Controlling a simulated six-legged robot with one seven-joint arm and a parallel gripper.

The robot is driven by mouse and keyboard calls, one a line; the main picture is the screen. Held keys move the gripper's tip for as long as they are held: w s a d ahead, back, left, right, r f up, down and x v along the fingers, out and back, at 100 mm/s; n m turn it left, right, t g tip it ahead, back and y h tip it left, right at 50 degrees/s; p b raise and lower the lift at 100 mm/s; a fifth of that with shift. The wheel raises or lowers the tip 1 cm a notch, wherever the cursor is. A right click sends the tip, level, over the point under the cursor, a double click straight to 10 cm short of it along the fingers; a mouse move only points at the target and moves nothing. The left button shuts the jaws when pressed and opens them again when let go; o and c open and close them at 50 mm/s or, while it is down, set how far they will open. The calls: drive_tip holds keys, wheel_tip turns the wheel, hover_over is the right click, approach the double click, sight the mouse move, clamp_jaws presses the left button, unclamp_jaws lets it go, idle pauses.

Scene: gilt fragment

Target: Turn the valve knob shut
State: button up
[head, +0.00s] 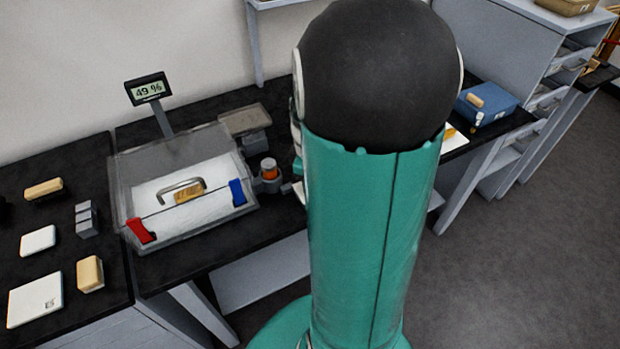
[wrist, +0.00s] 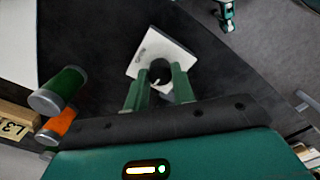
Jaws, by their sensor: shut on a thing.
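The valve knob (wrist: 160,68) is small, dark and round, and stands out from a pale square plate (wrist: 146,47) in the wrist view. My gripper (wrist: 160,76) has its two green fingers on either side of the knob and is shut on it. The lower part of the knob and the plate's near edge are partly hidden by the fingers. In the head view my arm covers the gripper and the knob. A display reading 49 % (head: 148,89) stands behind a clear-walled case (head: 120,178).
An orange jar with grey ends (head: 268,170) stands right of the case. The wrist view shows a green cylinder (wrist: 62,88) left of my fingers. The left bench holds pale blocks and white plates. A blue box (head: 487,105) sits beyond my arm; open floor lies at right.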

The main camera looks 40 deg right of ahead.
idle(0.4)
drive_tip(key=o, duration=1)
drive_tip(key=shift+r, duration=0.1)
wheel_tip(320, 180, up, 14)
drive_tip(key=shift+a, duration=0.1)
